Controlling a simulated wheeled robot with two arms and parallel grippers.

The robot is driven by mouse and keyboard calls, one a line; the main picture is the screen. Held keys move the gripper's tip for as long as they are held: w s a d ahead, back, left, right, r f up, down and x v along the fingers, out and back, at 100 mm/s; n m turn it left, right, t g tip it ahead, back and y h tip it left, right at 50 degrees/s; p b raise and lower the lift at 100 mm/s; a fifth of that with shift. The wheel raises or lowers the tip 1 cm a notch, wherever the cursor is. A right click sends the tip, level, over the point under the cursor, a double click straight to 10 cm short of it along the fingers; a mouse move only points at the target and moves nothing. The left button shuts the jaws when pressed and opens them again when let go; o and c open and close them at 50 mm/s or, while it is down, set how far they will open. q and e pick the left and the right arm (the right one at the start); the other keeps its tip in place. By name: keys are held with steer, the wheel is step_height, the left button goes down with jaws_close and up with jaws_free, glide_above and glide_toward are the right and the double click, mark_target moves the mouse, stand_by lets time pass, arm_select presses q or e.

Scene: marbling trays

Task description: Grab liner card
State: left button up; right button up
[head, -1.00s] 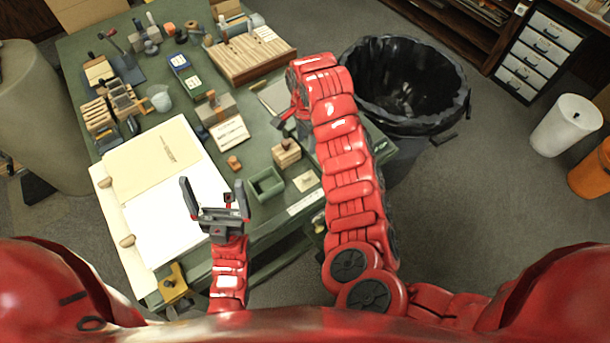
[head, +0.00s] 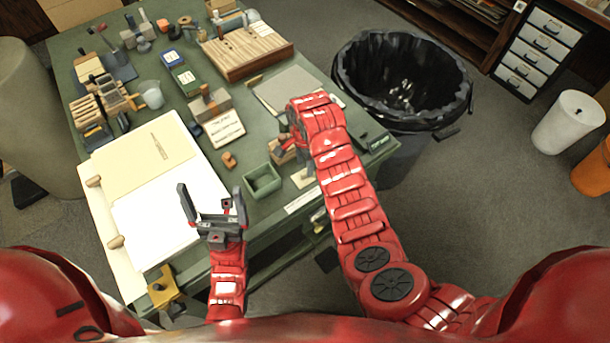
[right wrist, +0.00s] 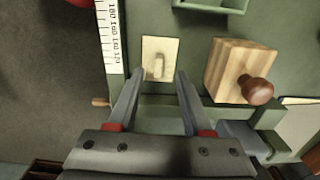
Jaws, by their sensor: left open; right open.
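A small cream card (head: 303,178) with a raised tab, which looks like the liner card, lies on the green table near its front edge. In the right wrist view the card (right wrist: 150,47) lies just beyond my right gripper's fingertips, roughly in line with the gap between them. My right gripper (right wrist: 159,82) is open and empty, apart from the card; in the head view its fingers are largely hidden by my right arm. My left gripper (head: 211,192) is open and empty, above the white sheet (head: 150,235) at the table's left front.
A wooden block (right wrist: 222,72) with a brown knob stands right of the card in the right wrist view. A green open box (head: 262,180) and a ruler strip (head: 302,201) flank the card. A black-lined bin (head: 400,80) stands beyond the table's right edge.

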mark_target(305, 172)
steer(key=shift+s+f+p, duration=0.1)
steer(key=shift+f+p, duration=0.3)
steer(key=shift+f, duration=1.25)
steer(key=shift+c, duration=0.2)
jaws_close()
